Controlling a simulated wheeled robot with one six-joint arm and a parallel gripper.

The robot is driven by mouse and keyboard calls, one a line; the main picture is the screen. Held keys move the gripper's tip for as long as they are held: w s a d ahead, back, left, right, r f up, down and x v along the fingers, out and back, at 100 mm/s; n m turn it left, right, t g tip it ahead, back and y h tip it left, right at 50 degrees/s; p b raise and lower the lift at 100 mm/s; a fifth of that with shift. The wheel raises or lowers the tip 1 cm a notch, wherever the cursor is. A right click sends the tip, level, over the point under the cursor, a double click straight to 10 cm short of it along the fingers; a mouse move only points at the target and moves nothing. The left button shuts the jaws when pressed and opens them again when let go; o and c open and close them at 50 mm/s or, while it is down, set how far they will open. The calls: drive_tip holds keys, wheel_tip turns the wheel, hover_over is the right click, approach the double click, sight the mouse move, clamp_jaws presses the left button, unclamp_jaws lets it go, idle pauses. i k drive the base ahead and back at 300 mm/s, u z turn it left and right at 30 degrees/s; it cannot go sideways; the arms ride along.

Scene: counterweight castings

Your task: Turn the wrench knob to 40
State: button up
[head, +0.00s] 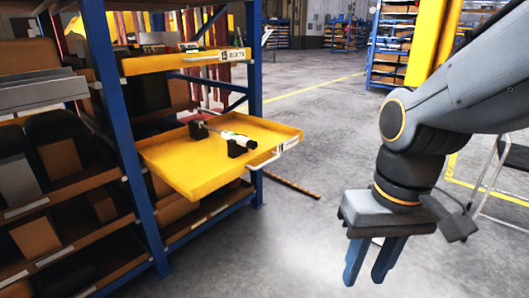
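A wrench (226,136) lies across black supports in a pulled-out yellow tray (178,178) on the shelf rack, left of centre. My gripper (364,278) hangs over the floor at the lower right, pointing down. It is well apart from the wrench and the tray. Its two blue fingers stand apart with nothing visible between them.
The rack's blue upright (120,130) stands left of the tray, with loaded shelves beside it. A light handle (272,154) sticks out at the tray's right edge. A yellow shelf (190,61) with a label is above. The floor (310,150) between tray and arm is mostly clear.

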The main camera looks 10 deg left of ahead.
sight(250, 144)
drive_tip(key=u, duration=0.8)
drive_tip(key=i, duration=1)
